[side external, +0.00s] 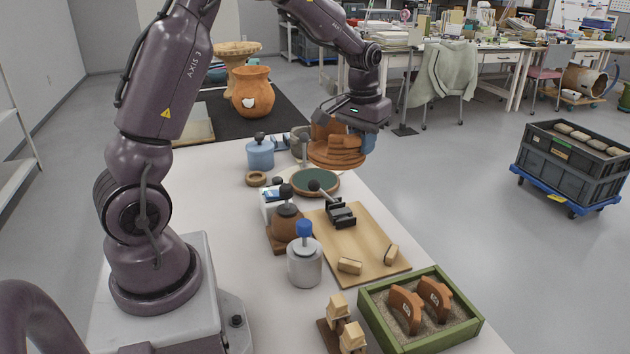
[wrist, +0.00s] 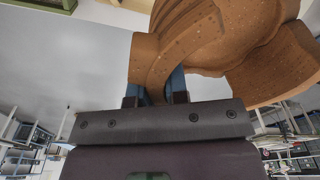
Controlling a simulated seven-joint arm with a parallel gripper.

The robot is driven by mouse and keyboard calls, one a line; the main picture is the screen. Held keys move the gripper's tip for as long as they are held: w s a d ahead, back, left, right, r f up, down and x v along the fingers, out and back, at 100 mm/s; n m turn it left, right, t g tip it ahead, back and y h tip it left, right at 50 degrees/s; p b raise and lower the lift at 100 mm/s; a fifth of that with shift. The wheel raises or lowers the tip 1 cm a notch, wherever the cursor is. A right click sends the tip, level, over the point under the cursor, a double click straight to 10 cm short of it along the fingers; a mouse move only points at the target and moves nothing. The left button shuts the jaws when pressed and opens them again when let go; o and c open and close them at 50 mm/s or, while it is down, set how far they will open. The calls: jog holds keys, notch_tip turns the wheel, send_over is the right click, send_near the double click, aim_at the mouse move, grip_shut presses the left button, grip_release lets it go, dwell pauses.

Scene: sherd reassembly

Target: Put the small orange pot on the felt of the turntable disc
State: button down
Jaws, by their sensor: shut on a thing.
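The small orange pot (side external: 335,152) hangs in the air at the far end of the table, held by my gripper (side external: 352,136). It has ridged bands and an uneven upper part, and looks tilted. In the wrist view the pot (wrist: 215,45) fills the upper right, with part of its wall between the blue fingers of my gripper (wrist: 155,88). The felt is bare, with a visible gap below the pot.
A blue jar (side external: 260,154) and a cork-coloured ring (side external: 256,179) stand left of the disc. A black clamp (side external: 340,214) on a wooden board (side external: 365,250), a brown knobbed pot (side external: 286,224) and a grey canister (side external: 304,264) stand nearer. A green sand tray (side external: 420,315) holds two sherds.

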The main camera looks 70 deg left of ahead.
jog(key=s+a+m, duration=0.7)
jog(key=s+a, duration=0.4)
jog(key=shift+m+t, duration=0.3)
jog(key=w+a+f, duration=0.3)
jog(key=f, duration=0.1)
jog(key=w+a+f, duration=0.3)
jog(key=f, duration=0.2)
jog(key=w+a+f, duration=0.3)
jog(key=w+f, duration=0.1)
jog(key=f, duration=0.1)
jog(key=shift+a, duration=0.15)
jog(key=shift+w+a+f, duration=0.15)
jog(key=shift+a+f, duration=0.05)
jog(key=shift+f, duration=1.7)
jog(key=shift+f, duration=0.15)
jog(key=c, duration=1.1)
grip_release()
